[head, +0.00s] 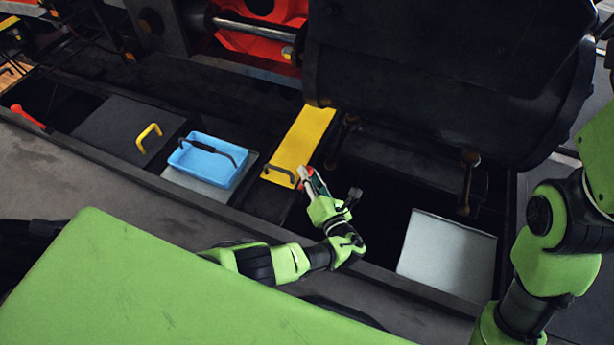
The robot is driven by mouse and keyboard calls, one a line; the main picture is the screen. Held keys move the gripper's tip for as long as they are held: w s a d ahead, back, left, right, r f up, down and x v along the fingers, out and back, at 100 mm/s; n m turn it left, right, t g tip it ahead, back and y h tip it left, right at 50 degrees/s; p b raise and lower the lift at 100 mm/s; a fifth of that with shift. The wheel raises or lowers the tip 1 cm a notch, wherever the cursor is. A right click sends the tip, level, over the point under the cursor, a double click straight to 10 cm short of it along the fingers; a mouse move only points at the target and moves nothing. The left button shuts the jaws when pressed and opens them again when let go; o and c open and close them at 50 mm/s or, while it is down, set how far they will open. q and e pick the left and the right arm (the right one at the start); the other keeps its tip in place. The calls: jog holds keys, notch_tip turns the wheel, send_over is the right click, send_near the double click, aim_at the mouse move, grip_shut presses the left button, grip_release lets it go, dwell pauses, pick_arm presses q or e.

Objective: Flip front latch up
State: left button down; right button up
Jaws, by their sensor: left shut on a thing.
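My left gripper (310,178) is low in the middle of the head view, beside the near end of a yellow panel (303,142) with a dark handle (278,174). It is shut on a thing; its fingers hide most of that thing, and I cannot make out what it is. A bit of red shows at the fingertips. Two rusty brown latch-like levers are at the lower edge of the big black cylinder (440,75): one on the left (342,138), one on the right (469,182). I cannot tell which part is the front latch. My right gripper is out of view.
A blue tray (207,160) sits left of the yellow panel. A dark cover with a yellow handle (149,137) is further left, and a red handle (27,116) at the far left. A pale grey plate (448,256) lies on the right. A dark recess lies between.

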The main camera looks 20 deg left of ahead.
pick_arm(q)
jog(key=shift+s+f, duration=0.1)
jog(key=shift+f, duration=0.1)
jog(key=c, duration=1.7)
grip_release()
jog(key=shift+r, duration=0.15)
notch_tip(320, 180, up, 10)
jog(key=shift+d, duration=0.1)
